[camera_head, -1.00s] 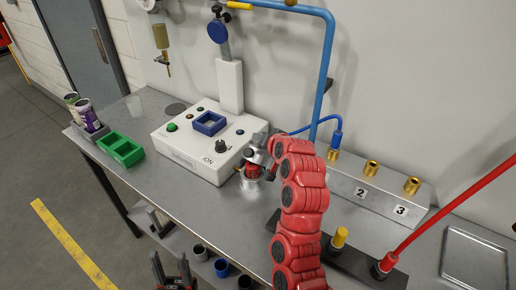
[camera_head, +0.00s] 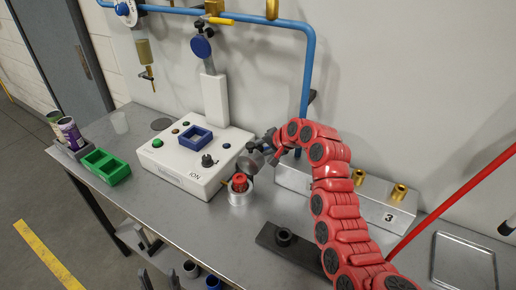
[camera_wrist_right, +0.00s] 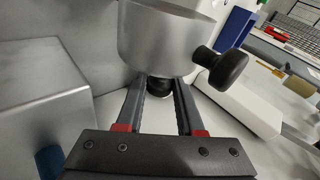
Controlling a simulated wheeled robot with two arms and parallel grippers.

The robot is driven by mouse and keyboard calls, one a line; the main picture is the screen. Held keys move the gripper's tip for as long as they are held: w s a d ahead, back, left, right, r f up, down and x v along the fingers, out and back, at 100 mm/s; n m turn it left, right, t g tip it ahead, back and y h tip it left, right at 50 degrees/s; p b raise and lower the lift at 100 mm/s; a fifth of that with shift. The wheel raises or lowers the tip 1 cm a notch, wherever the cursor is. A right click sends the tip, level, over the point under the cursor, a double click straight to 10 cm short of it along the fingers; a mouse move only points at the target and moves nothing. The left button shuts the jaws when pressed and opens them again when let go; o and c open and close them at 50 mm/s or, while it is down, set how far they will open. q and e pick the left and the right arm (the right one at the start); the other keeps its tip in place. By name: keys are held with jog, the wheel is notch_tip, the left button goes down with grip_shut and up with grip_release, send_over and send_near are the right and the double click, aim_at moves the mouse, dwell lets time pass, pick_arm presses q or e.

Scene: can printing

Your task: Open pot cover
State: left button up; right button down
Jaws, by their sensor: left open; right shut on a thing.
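The silver pot (camera_head: 238,198) stands on the metal bench in front of the white machine, in the middle of the head view. Its top is uncovered and something red shows in it. My right gripper (camera_head: 268,145) is shut on the black knob of the silver cover (camera_head: 251,163), which it holds tilted, above and right of the pot. In the right wrist view the cover (camera_wrist_right: 160,40) fills the top, its knob between the fingers (camera_wrist_right: 160,95). A second black knob sticks out at its side. My left gripper (camera_head: 159,281) is open at the bottom edge, mostly cut off.
A white machine (camera_head: 170,163) with buttons and a blue square frame (camera_head: 195,139) stands left of the pot. A green tray (camera_head: 106,168) lies further left. A grey block with brass fittings (camera_head: 398,193) and a dark strip (camera_head: 300,255) lie to the right.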

jog(key=shift+w+d+f, duration=0.15)
jog(key=shift+d+f, duration=0.1)
jog(key=shift+f, duration=0.2)
